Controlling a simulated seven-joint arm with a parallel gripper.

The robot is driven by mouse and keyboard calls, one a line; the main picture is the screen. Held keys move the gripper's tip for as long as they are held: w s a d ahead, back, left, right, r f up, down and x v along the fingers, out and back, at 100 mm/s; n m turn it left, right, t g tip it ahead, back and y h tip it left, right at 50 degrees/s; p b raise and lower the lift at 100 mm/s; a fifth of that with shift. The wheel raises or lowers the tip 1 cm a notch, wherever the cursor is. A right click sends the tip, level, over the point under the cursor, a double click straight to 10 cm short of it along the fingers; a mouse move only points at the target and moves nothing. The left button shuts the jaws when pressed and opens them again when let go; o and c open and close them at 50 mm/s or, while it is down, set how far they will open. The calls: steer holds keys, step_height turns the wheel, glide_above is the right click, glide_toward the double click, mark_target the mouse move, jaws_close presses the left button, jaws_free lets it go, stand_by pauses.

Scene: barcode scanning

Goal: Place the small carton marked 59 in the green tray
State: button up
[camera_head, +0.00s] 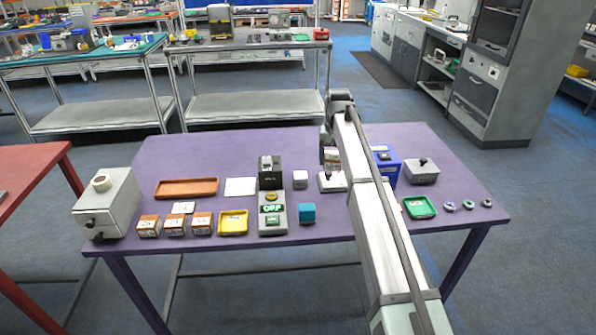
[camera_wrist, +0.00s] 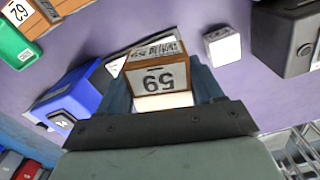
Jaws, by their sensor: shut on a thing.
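The small carton marked 59 (camera_wrist: 160,78) is between the fingers of my gripper (camera_wrist: 165,85), which is shut on it. Its number reads upside down in the wrist view, and a barcode shows on an adjoining face. In the head view the carton (camera_head: 332,155) is at the back of the purple table, above or at a white block (camera_head: 331,182); I cannot tell whether they touch. The green tray (camera_head: 419,208) lies to the right of my arm, apart from the carton. A green edge, likely this tray (camera_wrist: 13,46), shows at the wrist view's left.
A blue box (camera_head: 387,168) stands just right of my gripper, partly hidden by my arm. A grey box (camera_head: 421,172) is farther right. Several cartons (camera_head: 175,225), a yellow tray (camera_head: 233,223) and a teal cube (camera_head: 307,213) lie at the front left.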

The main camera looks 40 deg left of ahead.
steer(key=n, duration=0.2)
glide_toward(306, 167)
steer(key=s+d+r, duration=0.4)
steer(key=shift+n, duration=0.3)
steer(key=f, duration=0.7)
steer(key=a+f, duration=0.1)
steer(key=f, duration=0.2)
steer(key=shift+w+f, duration=0.15)
steer(key=shift+w, duration=0.05)
steer(key=shift+f, duration=0.15)
steer(key=o, duration=1.2)
steer(key=shift+o, duration=0.2)
step_height(306, 167, up, 12)
